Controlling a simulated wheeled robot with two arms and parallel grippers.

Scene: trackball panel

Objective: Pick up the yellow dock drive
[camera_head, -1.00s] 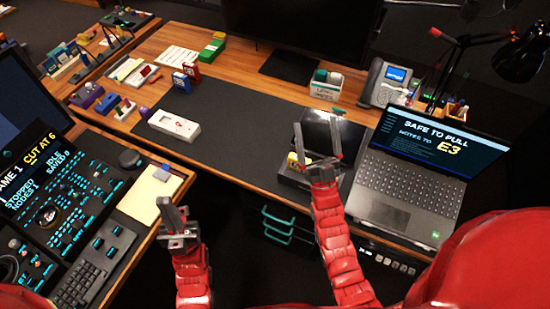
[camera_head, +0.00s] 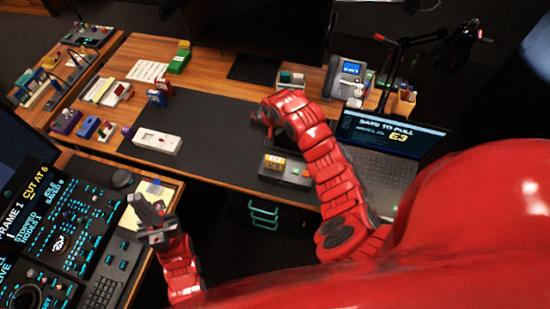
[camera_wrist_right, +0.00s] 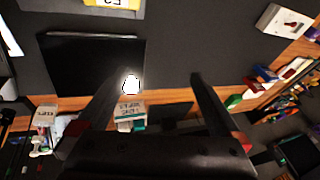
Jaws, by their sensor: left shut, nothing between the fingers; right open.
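The yellow dock drive (camera_head: 274,162) sits in a dark grey dock (camera_head: 296,178) near the front edge of the desk. In the right wrist view part of the drive (camera_wrist_right: 112,3) shows at the top edge, cut off, with a dark label. My right gripper (camera_head: 262,117) is above the desk mat behind the dock, partly hidden by its own wrist. In the right wrist view its fingers (camera_wrist_right: 156,78) are spread and empty, and the drive lies outside them. My left gripper (camera_head: 146,210) is shut and empty, above the left console's edge.
A laptop (camera_head: 385,178) stands right of the dock. A white device (camera_head: 157,140) lies on the mat to the left. A flat black panel (camera_wrist_right: 92,62) lies beside the dock. A phone (camera_head: 345,75) and a labelled box (camera_wrist_right: 130,112) stand at the back. The mat's middle (camera_head: 220,130) is clear.

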